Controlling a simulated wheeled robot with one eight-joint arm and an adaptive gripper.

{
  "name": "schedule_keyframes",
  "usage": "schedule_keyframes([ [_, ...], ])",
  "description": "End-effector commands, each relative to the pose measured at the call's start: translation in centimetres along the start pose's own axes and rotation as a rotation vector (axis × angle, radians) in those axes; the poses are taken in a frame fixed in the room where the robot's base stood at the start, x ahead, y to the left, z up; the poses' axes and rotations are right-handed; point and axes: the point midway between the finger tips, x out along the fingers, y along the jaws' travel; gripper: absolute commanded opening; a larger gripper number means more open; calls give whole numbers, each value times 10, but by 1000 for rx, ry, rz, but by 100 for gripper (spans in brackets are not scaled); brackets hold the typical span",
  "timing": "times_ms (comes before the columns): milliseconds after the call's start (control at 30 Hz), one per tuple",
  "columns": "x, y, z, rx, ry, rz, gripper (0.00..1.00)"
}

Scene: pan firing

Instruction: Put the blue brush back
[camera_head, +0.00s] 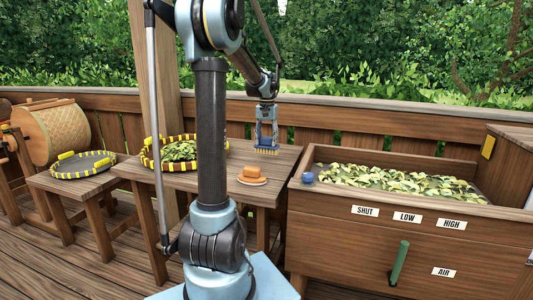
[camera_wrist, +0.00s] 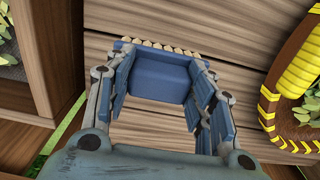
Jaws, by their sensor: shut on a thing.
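The blue brush (camera_head: 266,150) is a blue block with a row of pale yellow bristles. In the head view its bristles face down, over the far right part of the wooden table (camera_head: 225,185). My gripper (camera_head: 266,138) points down and is shut on it. In the wrist view the brush (camera_wrist: 160,78) sits between the fingers of my gripper (camera_wrist: 162,92), bristles at the top of the picture. I cannot tell whether the bristles touch the table. An orange block (camera_head: 252,171) rests on a small saucer (camera_head: 252,182) nearer the front.
A similar empty pan (camera_head: 83,175) is on the lower side table. To the right is a wooden box (camera_head: 340,194) full of leaves, with a green lever (camera_head: 399,263) and a blue knob (camera_head: 308,178).

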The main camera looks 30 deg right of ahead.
Motion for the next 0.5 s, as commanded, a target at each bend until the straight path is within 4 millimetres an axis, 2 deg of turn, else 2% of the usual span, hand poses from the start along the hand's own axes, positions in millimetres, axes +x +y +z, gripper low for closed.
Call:
schedule_keyframes([
  [233, 16, 0, 0, 0, 0, 0, 0],
  [500, 46, 0, 0, 1, 0, 0, 0],
])
